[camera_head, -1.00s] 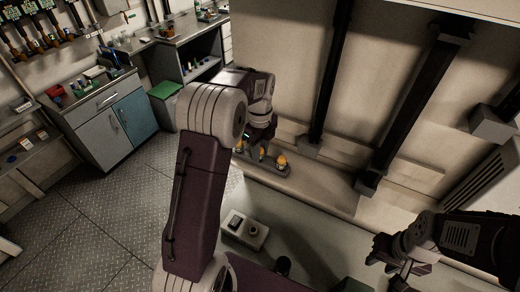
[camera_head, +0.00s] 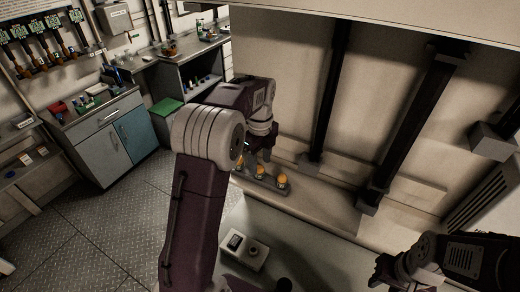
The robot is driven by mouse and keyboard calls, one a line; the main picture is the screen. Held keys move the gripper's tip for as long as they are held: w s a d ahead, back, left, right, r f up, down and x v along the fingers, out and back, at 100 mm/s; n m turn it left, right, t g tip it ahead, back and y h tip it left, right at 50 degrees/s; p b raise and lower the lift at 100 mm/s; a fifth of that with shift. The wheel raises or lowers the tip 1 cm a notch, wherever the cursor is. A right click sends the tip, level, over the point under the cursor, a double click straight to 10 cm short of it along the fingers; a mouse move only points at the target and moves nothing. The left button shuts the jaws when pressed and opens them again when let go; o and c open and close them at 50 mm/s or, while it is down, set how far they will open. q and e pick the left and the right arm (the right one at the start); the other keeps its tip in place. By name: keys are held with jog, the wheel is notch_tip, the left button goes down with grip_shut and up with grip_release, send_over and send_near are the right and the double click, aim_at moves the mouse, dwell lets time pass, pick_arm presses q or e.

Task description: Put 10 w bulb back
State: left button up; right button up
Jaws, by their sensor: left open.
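Small yellow-orange bulbs stand in a row on a grey holder (camera_head: 268,186) on the ledge of the chiller frame. The rightmost bulb (camera_head: 282,181) and the one left of it (camera_head: 261,170) show; I cannot read any wattage. My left gripper (camera_head: 254,161) is open just above the left part of the holder, close to the bulbs. Its arm hides part of the holder and of the fingers. My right gripper (camera_head: 380,273) is at the lower right, away from the bulbs, with its fingers partly in shadow.
A pale box with a dark switch and a round socket (camera_head: 244,251) sits on the light surface below the ledge. Dark vertical bars (camera_head: 415,120) stand against the panel at the right. A workbench (camera_head: 103,130) with tools stands at the far left.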

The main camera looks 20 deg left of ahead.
aim_at(260, 166)
pick_arm(q)
notch_tip(260, 166, up, 8)
jog(key=shift+r, duration=0.1)
jog(key=s+d+f+n, duration=0.3)
jog(key=s+f+n, duration=0.5)
jog(key=s+n, duration=0.1)
jog(key=s+d+f+n+t, duration=0.1)
jog(key=s+d+f+n, duration=0.2)
jog(key=s+f+n, duration=0.6)
jog(key=n, duration=0.3)
jog(key=shift+s+n, duration=0.2)
jog(key=shift+n, duration=0.1)
